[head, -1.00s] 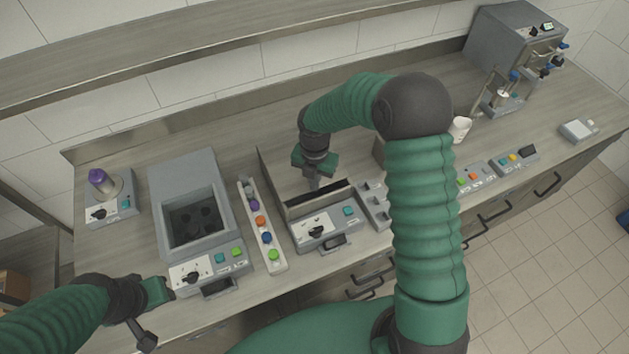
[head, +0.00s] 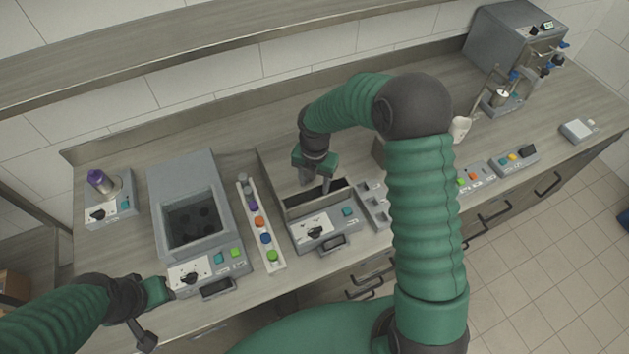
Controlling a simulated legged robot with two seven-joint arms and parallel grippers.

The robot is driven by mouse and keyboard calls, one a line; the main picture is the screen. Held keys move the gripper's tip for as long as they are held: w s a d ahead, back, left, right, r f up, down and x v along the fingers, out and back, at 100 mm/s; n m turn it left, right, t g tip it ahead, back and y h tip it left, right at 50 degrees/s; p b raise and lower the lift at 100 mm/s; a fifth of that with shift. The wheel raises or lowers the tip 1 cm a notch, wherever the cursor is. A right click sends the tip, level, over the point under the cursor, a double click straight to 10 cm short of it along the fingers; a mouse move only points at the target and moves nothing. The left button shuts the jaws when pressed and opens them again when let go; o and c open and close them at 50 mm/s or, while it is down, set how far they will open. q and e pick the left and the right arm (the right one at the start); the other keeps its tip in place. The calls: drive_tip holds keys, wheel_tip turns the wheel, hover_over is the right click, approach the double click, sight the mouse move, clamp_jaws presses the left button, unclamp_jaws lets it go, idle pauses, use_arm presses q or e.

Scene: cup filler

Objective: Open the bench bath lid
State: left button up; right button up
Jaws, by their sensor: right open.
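The grey bench bath, as I take it, is the middle unit (head: 315,232) with a dial and a teal button on its front panel. A dark gap (head: 330,198) shows in its top, behind the front panel. Its pale lid (head: 278,172) seems to lie behind that gap, partly covered by my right gripper. My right gripper (head: 317,188) points down over the gap with its fingers apart and holds nothing I can see. I cannot tell whether a finger touches the lid. My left gripper (head: 160,291) is beside the left unit's front panel; its fingers are unclear.
A larger grey unit (head: 190,170) with an open dark well stands left of the bath. A strip of coloured caps (head: 276,262) lies between them. A small tray (head: 373,208) is close on the right. A purple-capped bottle (head: 97,178) stands far left.

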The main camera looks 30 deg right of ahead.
drive_tip(key=shift+d, duration=0.1)
wheel_tip(320, 180, up, 17)
drive_tip(key=b, duration=0.1)
drive_tip(key=shift+f+b, duration=0.15)
drive_tip(key=shift+b, duration=0.2)
